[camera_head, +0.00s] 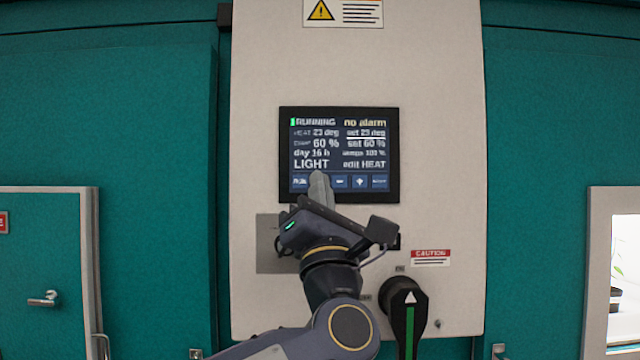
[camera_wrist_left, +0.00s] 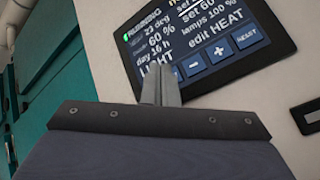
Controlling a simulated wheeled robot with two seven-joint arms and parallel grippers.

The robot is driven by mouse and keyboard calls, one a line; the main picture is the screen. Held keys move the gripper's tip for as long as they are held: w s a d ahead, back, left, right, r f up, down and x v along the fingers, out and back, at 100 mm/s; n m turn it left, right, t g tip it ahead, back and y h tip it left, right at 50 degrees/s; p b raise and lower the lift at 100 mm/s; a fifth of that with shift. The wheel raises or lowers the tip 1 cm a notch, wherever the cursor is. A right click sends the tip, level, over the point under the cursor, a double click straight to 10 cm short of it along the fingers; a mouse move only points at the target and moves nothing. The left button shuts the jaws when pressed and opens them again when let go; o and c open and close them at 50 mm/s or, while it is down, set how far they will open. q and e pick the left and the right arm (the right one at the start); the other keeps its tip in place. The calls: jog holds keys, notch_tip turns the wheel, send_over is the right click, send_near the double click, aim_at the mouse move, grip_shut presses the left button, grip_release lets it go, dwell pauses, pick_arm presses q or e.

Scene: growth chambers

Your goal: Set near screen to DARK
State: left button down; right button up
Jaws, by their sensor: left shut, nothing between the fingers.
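The near screen (camera_head: 338,130) is a dark panel on the pale column in the head view. It reads RUNNING, no alarm, 23 deg, 60 %, day 16 h, LIGHT and edit HEAT. A row of blue buttons runs along its bottom edge; in the left wrist view the screen (camera_wrist_left: 200,40) shows minus, plus and RESET buttons. My left gripper (camera_head: 319,180) is shut and empty, its fingertips in front of the lower left of the screen, hiding part of the button row. In the left wrist view the fingertips (camera_wrist_left: 160,72) overlap the word LIGHT. Whether they touch the screen I cannot tell.
A black rotary handle with a green stripe (camera_head: 409,325) is below the screen, right of my arm. A CAUTION label (camera_head: 430,257) sits above it. Teal doors flank the column; the left one has a lever handle (camera_head: 43,299). A bright window (camera_head: 625,270) is at right.

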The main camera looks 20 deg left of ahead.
pick_arm(q)
jog(key=shift+w, duration=0.25)
jog(key=shift+w+a, duration=0.15)
jog(key=shift+w, duration=0.15)
dwell(0.5)
jog(key=shift+s+b, duration=0.1)
jog(key=shift+b, duration=0.25)
jog(key=shift+s+d+b, duration=0.2)
jog(key=shift+s+b, duration=0.2)
jog(key=shift+s, duration=0.25)
jog(key=s+b, duration=0.1)
jog(key=s, duration=0.1)
jog(key=s+d+b, duration=0.1)
jog(key=s, duration=0.1)
jog(key=shift+s+d, duration=0.2)
jog(key=shift+s, duration=0.2)
